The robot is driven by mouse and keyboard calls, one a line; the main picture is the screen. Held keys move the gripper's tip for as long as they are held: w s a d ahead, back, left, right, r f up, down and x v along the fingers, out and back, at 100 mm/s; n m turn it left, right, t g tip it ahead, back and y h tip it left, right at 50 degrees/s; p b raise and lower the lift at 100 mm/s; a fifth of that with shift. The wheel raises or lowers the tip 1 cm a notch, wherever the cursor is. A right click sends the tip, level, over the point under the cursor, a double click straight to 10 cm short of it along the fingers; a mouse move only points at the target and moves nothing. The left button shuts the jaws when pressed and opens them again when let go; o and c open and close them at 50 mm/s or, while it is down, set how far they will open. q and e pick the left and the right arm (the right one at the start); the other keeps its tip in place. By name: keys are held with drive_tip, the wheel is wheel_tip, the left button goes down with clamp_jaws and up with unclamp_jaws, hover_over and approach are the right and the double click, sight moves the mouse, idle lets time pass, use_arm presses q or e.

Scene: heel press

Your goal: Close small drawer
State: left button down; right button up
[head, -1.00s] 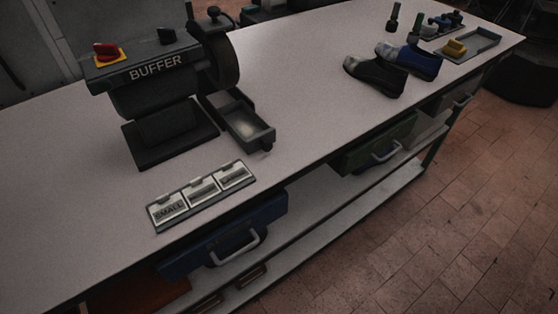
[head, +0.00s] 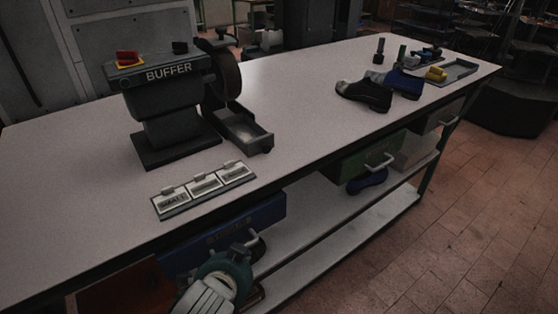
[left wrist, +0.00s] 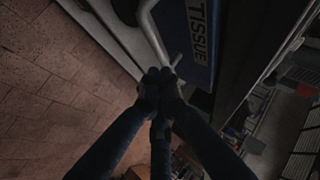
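A blue drawer (head: 228,222) with a pale handle sits under the front edge of the bench. In the left wrist view its front (left wrist: 200,45) reads TISSUE. A green drawer (head: 355,158) with a pale handle is farther right, and a grey drawer (head: 440,117) is beyond it. I see no drawer marked small; SMALL is on a label plate on the bench top. My left arm reaches in low in front of the blue drawer. In the left wrist view my left gripper (left wrist: 160,82) has its fingers together, close to the handle (left wrist: 152,35); contact is unclear. My right gripper is not seen.
The bench top (head: 310,105) carries a buffer (head: 170,115) with an open tray (head: 243,132), the label plate (head: 203,192) and dark shoes (head: 365,95). A blue item (head: 367,182), unclear what, shows under the green drawer. The lower shelf (head: 330,240) and brick floor (head: 480,210) lie in front.

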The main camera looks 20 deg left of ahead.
use_arm(q)
drive_tip(key=w+d+r+m+t, duration=0.2)
drive_tip(key=w+r+m+t, duration=0.15)
drive_tip(key=w+r, duration=0.35)
drive_tip(key=w+d+r+m+t, duration=0.2)
drive_tip(key=w+r+m+t, duration=0.15)
drive_tip(key=r, duration=0.55)
drive_tip(key=shift+m, duration=0.3)
drive_tip(key=w, duration=0.3)
drive_tip(key=w+f+p, duration=0.1)
drive_tip(key=w, duration=0.3)
drive_tip(key=w+a, duration=0.1)
drive_tip(key=w, duration=0.2)
drive_tip(key=shift+w+f, duration=0.2)
drive_tip(key=shift+w+a+f+p, duration=0.2)
drive_tip(key=shift+w+a+p, duration=0.1)
drive_tip(key=shift+w+a, duration=0.3)
drive_tip(key=shift+w+a+f+p, duration=0.25)
drive_tip(key=shift+w+a, duration=0.15)
drive_tip(key=shift+a, duration=0.25)
drive_tip(key=shift+w+a, duration=0.2)
drive_tip(key=shift+a, duration=0.05)
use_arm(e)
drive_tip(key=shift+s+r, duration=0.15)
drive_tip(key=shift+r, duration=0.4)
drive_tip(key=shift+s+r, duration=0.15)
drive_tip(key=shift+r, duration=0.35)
